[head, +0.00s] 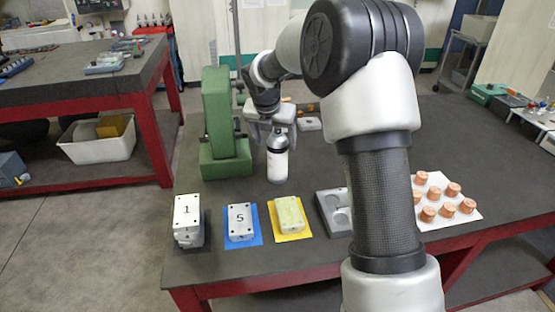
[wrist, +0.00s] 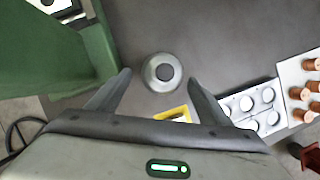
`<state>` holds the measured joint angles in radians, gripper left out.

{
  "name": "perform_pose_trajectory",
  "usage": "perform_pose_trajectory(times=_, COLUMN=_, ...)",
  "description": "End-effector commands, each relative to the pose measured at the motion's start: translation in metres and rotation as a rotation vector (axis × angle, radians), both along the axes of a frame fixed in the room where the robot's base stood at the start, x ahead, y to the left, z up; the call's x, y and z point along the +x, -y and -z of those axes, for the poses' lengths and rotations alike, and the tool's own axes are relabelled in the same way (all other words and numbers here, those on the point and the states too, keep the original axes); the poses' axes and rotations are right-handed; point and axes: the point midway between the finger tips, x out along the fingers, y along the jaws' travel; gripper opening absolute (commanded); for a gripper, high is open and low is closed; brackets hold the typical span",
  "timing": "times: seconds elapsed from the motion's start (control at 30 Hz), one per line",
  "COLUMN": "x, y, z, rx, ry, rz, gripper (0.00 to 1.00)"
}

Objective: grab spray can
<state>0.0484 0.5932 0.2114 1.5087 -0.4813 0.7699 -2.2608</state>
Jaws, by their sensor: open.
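The spray can (head: 277,165) is white with a dark band and a silver top. It stands upright on the dark table, to the right of the green stand. My gripper (head: 275,138) is at the can's upper part, pointing down. In the wrist view the can (wrist: 162,72) is seen from above as a round top, between the tips of my open gripper (wrist: 158,77). A gap shows on each side, and the fingers do not appear to touch it. How low the fingertips reach along the can is hard to tell.
The green stand (head: 216,115) rises close on the left. Blocks on a blue mat (head: 241,241) and a yellow mat (head: 290,236), plus a block marked 1 (head: 187,213), sit along the front edge. A grey mould plate (head: 328,212) and copper-coloured pieces (head: 447,211) lie right.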

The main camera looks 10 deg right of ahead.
Motion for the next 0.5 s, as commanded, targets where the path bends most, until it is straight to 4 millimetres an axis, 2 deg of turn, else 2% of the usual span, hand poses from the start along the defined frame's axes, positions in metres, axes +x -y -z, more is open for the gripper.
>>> perform_pose_trajectory(times=0.17, x=0.003, y=0.002, z=0.01, rx=0.0, ry=-0.001, rz=0.0, gripper=0.73)
perform_pose_trajectory(times=0.4, x=0.013, y=0.009, z=0.043, rx=-0.001, ry=-0.003, rz=0.001, gripper=0.73)
perform_pose_trajectory(times=0.5, x=0.017, y=0.01, z=0.049, rx=0.0, ry=0.0, rz=0.0, gripper=0.73)
